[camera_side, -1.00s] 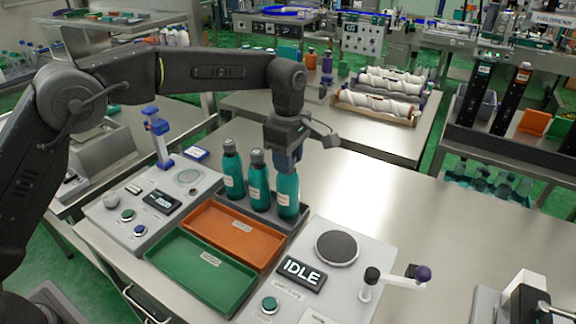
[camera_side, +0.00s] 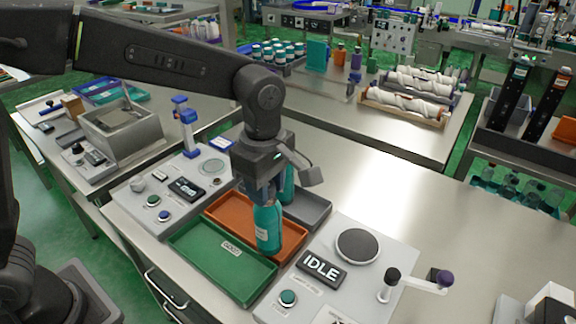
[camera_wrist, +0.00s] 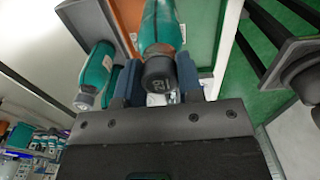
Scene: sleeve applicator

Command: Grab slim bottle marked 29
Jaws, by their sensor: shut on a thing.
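My gripper (camera_side: 266,192) is shut on a slim teal bottle (camera_side: 268,228) with a pale label. The bottle hangs upright over the orange tray (camera_side: 225,213), near the edge of the green tray (camera_side: 203,262). I cannot tell whether its base touches the tray. In the wrist view the held bottle (camera_wrist: 161,25) has its dark cap between the fingers; the cap carries a white mark that I cannot read surely. Another teal bottle (camera_side: 289,184) is partly hidden behind my gripper, by the grey tray (camera_side: 311,207). The wrist view shows a teal bottle (camera_wrist: 95,72) left of the gripper.
A panel with an IDLE display (camera_side: 321,267), a round dark plate (camera_side: 357,246) and a crank (camera_side: 420,284) stands right of the trays. A control box (camera_side: 160,190) is on the left. The table on the right has free room.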

